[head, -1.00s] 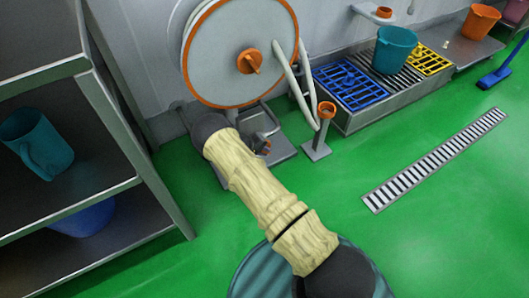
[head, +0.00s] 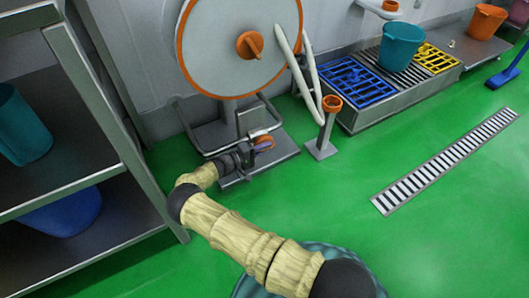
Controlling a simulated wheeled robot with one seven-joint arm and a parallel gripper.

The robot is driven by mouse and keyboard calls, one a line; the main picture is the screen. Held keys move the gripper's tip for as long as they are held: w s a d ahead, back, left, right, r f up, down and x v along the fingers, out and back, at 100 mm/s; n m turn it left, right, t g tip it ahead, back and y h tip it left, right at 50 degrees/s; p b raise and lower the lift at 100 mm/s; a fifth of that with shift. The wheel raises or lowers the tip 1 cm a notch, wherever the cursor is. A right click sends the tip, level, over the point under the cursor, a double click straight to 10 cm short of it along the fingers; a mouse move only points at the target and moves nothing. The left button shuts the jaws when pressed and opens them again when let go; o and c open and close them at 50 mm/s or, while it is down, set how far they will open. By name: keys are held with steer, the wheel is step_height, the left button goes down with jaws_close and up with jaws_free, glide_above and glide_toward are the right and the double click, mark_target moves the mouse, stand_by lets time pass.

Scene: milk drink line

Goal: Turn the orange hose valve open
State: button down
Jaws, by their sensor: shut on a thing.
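The orange hose valve (head: 264,139) sits low on the grey base below the big hose reel. It is small in the head view and partly covered by my gripper. My gripper (head: 258,147) reaches it from the lower left and is shut on it. The fingers are small and dark here, so the exact grip on the handle is hard to make out.
The hose reel (head: 240,45) with its orange rim stands above the valve. A white hose (head: 296,72) hangs beside a grey post with an orange cup (head: 332,103). A metal shelf (head: 95,95) stands close at left.

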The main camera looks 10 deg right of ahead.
steer(key=shift+h, duration=0.3)
steer(key=shift+s, duration=0.1)
steer(key=c, duration=1.5)
jaws_free()
steer(key=shift+o, duration=0.2)
